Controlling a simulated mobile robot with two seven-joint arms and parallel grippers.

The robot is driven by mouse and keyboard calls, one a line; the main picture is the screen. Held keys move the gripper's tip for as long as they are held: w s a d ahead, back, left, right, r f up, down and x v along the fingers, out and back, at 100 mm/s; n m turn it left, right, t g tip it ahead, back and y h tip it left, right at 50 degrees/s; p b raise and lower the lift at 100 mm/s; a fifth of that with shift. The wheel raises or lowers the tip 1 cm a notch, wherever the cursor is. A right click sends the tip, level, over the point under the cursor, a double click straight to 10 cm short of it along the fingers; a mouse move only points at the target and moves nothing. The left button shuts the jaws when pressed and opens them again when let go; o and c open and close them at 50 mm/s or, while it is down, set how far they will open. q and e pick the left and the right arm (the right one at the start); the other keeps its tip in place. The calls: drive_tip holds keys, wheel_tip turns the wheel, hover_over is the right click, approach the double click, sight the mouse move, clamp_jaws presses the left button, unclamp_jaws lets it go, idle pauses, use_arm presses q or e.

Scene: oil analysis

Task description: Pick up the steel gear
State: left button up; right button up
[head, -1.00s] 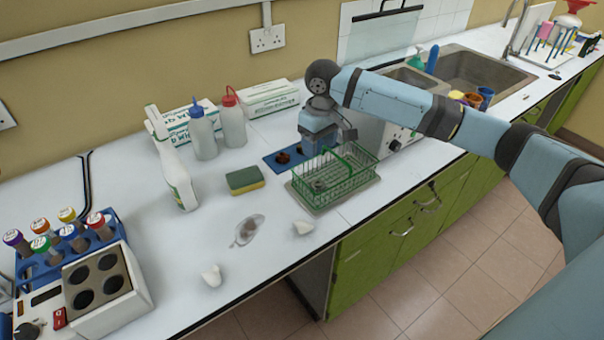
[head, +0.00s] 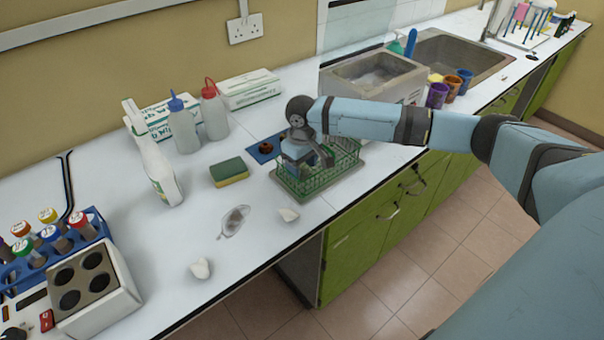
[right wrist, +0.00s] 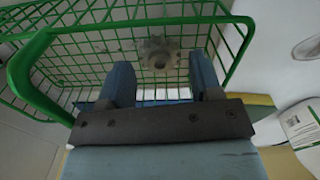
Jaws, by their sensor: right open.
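The steel gear (right wrist: 158,53) is a small grey toothed part lying in the green wire basket (right wrist: 228,45) in the right wrist view. In the head view the gear is hidden behind my right arm and gripper. My right gripper (right wrist: 160,82) is open, its two blue fingers apart and pointing toward the gear, with nothing between them. The gear lies just beyond the fingertips, roughly centred between them. In the head view my right gripper (head: 302,160) is over the green basket (head: 318,182), which stands on a grey tray near the counter's front edge. My left gripper is not in view.
The basket's green handle (right wrist: 25,75) rises beside my right gripper. A sponge (head: 229,171), a glass dish (head: 234,220) and white broken pieces (head: 201,268) lie to the left. A grey bath (head: 375,78) stands behind.

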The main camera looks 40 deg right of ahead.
drive_tip(key=shift+f, duration=0.7)
drive_tip(key=c, duration=0.8)
drive_tip(key=shift+o, duration=0.2)
